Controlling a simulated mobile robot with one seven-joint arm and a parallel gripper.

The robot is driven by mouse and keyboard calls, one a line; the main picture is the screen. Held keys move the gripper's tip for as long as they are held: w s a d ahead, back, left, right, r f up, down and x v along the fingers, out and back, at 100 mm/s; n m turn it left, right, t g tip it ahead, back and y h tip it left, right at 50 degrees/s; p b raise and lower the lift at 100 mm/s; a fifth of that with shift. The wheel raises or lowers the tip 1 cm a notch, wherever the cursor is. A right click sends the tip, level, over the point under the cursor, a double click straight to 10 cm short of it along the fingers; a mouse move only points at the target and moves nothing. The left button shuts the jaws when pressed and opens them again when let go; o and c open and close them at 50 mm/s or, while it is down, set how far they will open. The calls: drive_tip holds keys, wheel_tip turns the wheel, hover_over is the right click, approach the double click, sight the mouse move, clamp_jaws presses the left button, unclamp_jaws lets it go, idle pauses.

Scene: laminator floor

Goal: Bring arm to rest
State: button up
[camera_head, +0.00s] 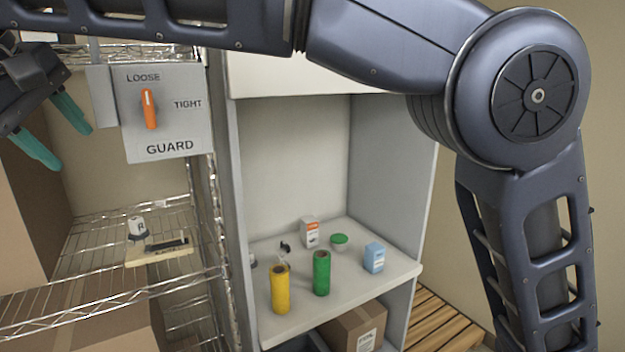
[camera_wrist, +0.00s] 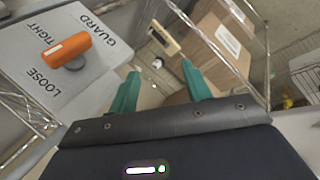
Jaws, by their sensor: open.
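My gripper (camera_head: 55,137) is at the left of the head view, with its two teal fingers apart and nothing visible between them. In the wrist view the gripper (camera_wrist: 160,85) also shows its teal fingers spread. It is to the left of a grey panel (camera_head: 185,135) marked GUARD, LOOSE and TIGHT. The panel carries an orange knob (camera_head: 149,109), which points up towards LOOSE in the head view. My arm stretches across the top of the head view, from the right to the upper left.
A wire rack (camera_head: 75,300) holds a small board device (camera_head: 160,248) and cardboard boxes. On a white shelf (camera_head: 345,300) stand a yellow roll (camera_head: 280,290), a green roll (camera_head: 321,273), a blue box (camera_head: 374,257), an orange-white box (camera_head: 310,232) and a green-lidded jar (camera_head: 339,241).

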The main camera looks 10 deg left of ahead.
drive_tip(key=s+d+r+m+g, duration=0.1)
drive_tip(key=d+r+m+g, duration=0.1)
drive_tip(key=d+r, duration=0.35)
drive_tip(key=d+r+m+g, duration=0.1)
drive_tip(key=d+r+m, duration=0.15)
drive_tip(key=d, duration=0.55)
drive_tip(key=w+d+f+m, duration=0.15)
drive_tip(key=w+d, duration=0.25)
drive_tip(key=w, duration=0.6)
drive_tip(key=w+d+f+m, duration=0.15)
drive_tip(key=w+d, duration=0.25)
drive_tip(key=w, duration=0.6)
drive_tip(key=w+d+f+m, duration=0.1)
drive_tip(key=w+d+f, duration=0.3)
drive_tip(key=w+d, duration=0.3)
drive_tip(key=w+d+f+m, duration=0.2)
drive_tip(key=w+d+f, duration=0.1)
drive_tip(key=w+d, duration=0.45)
drive_tip(key=w+d+f+m, duration=0.2)
drive_tip(key=d+f, duration=0.3)
drive_tip(key=d, duration=0.5)
drive_tip(key=w+d+f+m, duration=0.25)
drive_tip(key=d+f, duration=0.35)
drive_tip(key=d, duration=0.3)
drive_tip(key=s+d+f+m+t+h, duration=0.1)
drive_tip(key=s+d+f+m, duration=0.2)
drive_tip(key=d+f, duration=1)
drive_tip(key=s+d, duration=0.2)
drive_tip(key=d, duration=0.1)
drive_tip(key=shift+s, duration=0.3)
